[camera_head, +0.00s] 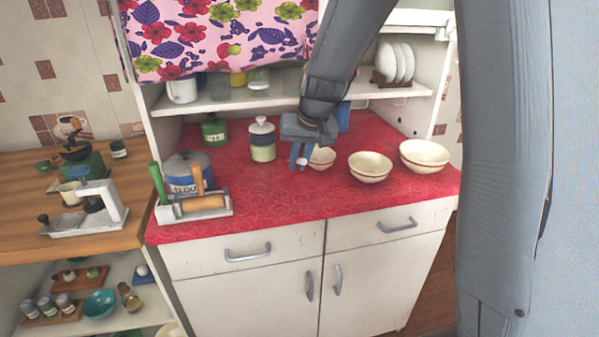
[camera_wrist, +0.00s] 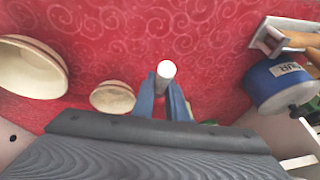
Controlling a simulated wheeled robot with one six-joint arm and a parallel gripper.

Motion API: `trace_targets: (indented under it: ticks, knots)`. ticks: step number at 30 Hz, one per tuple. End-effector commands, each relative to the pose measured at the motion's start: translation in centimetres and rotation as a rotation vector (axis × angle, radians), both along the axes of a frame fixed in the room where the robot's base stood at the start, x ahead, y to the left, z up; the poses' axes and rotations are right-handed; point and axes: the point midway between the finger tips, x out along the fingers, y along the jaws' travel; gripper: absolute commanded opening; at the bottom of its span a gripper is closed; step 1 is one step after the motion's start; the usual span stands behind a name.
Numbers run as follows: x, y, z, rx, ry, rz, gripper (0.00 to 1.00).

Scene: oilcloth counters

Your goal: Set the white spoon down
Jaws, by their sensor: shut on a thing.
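My gripper (camera_head: 301,160) is over the red counter (camera_head: 262,206), in front of the smallest cream bowl (camera_head: 321,158). In the wrist view its two blue fingers (camera_wrist: 166,93) are closed around a thin white piece, the white spoon (camera_wrist: 166,69). Only the spoon's rounded white end shows; the rest is hidden between and behind the fingers. In the head view a small white bit of the spoon (camera_head: 302,162) shows at the fingertips. The fingers point down, and I cannot tell whether the spoon touches the counter.
Two larger cream bowls (camera_head: 370,167) (camera_head: 424,156) stand to the right. A white canister (camera_head: 262,139), a blue flour pot (camera_head: 188,172) and a rack with a rolling pin (camera_head: 193,207) stand to the left. The counter's front middle is clear. A shelf (camera_head: 280,98) runs above.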

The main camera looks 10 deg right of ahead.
Motion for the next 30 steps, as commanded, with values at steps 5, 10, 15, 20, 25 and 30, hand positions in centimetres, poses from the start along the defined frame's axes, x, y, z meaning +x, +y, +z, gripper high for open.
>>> trace_targets:
  ticks: [5, 10, 15, 20, 25, 30]
  knots:
    - [-0.1, 0.0, -2.0, 0.0, 0.003, -0.001, 0.0]
    - [0.0, 0.0, -3.7, 0.0, 0.0, -0.002, 0.0]
    - [0.0, 0.0, -3.7, -0.001, -0.001, -0.001, 0.0]
    - [0.0, 0.0, -4.0, -0.001, -0.001, -0.001, 0.0]
    - [0.0, 0.0, -3.9, -0.001, 0.0, -0.001, 0.31]
    - [0.0, 0.0, -3.9, -0.001, -0.001, -0.001, 0.31]
